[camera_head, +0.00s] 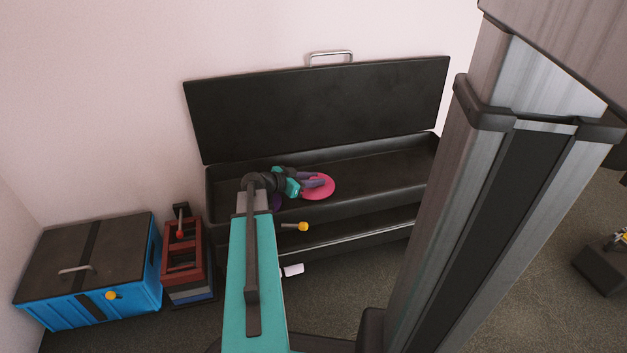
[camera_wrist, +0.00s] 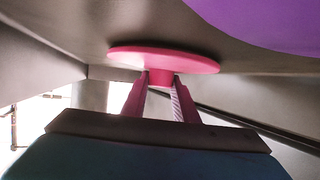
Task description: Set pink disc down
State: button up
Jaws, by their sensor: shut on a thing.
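The pink disc (camera_head: 321,190) is at the open black chest (camera_head: 390,165), left of its middle. My gripper (camera_head: 318,181) reaches it from the left, with its fingers over the disc. In the wrist view the fingers (camera_wrist: 161,84) are shut on a short pink stem at the middle of the disc (camera_wrist: 165,61). The disc's broad face lies close to a grey-brown surface; I cannot tell whether they touch.
The chest's lid (camera_head: 320,105) stands open against the wall. Its right half looks empty. A blue box (camera_head: 90,290) and a red frame (camera_head: 183,250) stand to the left.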

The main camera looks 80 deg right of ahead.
jog(key=shift+f, duration=0.1)
jog(key=o, duration=1.1)
jog(key=shift+r, duration=0.25)
jog(key=p+v, duration=0.4)
jog(key=v, duration=0.8)
jog(key=shift+d, duration=0.1)
